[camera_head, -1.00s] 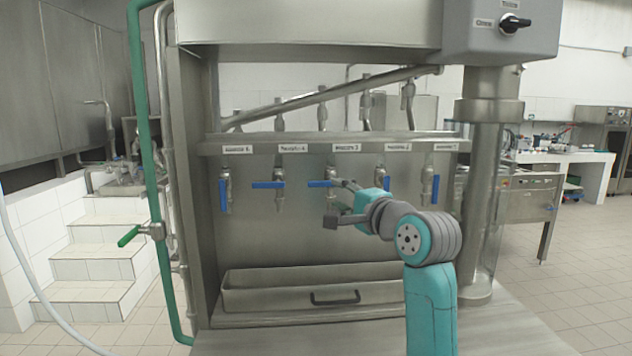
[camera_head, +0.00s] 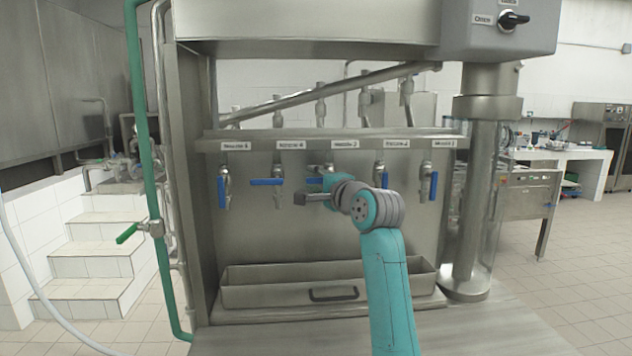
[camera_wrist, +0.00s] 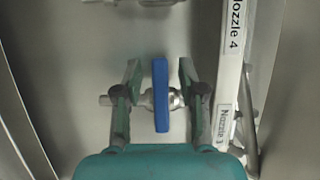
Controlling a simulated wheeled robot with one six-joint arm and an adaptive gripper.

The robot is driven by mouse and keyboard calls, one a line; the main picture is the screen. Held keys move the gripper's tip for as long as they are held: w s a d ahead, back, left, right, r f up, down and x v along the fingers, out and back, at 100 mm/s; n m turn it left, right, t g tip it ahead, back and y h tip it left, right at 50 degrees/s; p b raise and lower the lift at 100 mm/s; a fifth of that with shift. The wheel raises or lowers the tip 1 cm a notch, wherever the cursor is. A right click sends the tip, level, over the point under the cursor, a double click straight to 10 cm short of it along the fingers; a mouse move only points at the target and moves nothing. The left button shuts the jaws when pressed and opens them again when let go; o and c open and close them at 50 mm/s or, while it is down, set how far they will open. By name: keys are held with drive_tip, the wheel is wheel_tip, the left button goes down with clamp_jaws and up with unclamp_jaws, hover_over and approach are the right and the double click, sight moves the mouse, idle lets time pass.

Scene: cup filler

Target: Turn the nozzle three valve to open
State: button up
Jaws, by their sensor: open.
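The nozzle three valve has a blue lever handle (camera_head: 315,181) under the Nozzle 3 label (camera_head: 346,144). The handle lies sideways and is partly hidden by my gripper (camera_head: 308,196). In the wrist view the blue handle (camera_wrist: 160,95) stands between the two fingers of my open gripper (camera_wrist: 160,75), with a gap on each side. The metal valve body (camera_wrist: 174,98) shows behind the handle. The Nozzle 3 label (camera_wrist: 222,124) is at the right there.
The nozzle 4 handle (camera_head: 267,182) lies sideways close to the left. The nozzle 5 handle (camera_head: 222,191) and nozzle 1 handle (camera_head: 433,186) hang upright. The nozzle 2 handle (camera_head: 385,179) is close on the right. A steel tray (camera_head: 265,296) stands below.

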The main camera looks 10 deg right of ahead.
clamp_jaws()
drive_tip(key=n, duration=0.1)
drive_tip(key=f+n+g+h, duration=0.1)
drive_tip(key=n, duration=0.1)
drive_tip(key=shift+d+f+n, duration=0.15)
drive_tip(key=shift+f+n, duration=0.05)
drive_tip(key=shift+n, duration=0.1)
drive_tip(key=shift+d+f+n+g+h, duration=0.5)
drive_tip(key=shift+n+h, duration=0.5)
drive_tip(key=shift+n, duration=0.65)
drive_tip(key=shift+d+f+n+g+h, duration=0.3)
drive_tip(key=shift+d+n+h, duration=0.55)
drive_tip(key=shift+n, duration=0.75)
drive_tip(key=shift+d+f+n+g+h, duration=0.3)
drive_tip(key=shift+d+f+n+h, duration=0.15)
drive_tip(key=shift+n+h, duration=0.95)
drive_tip(key=shift+n+y, duration=0.25)
drive_tip(key=shift+n, duration=0.1)
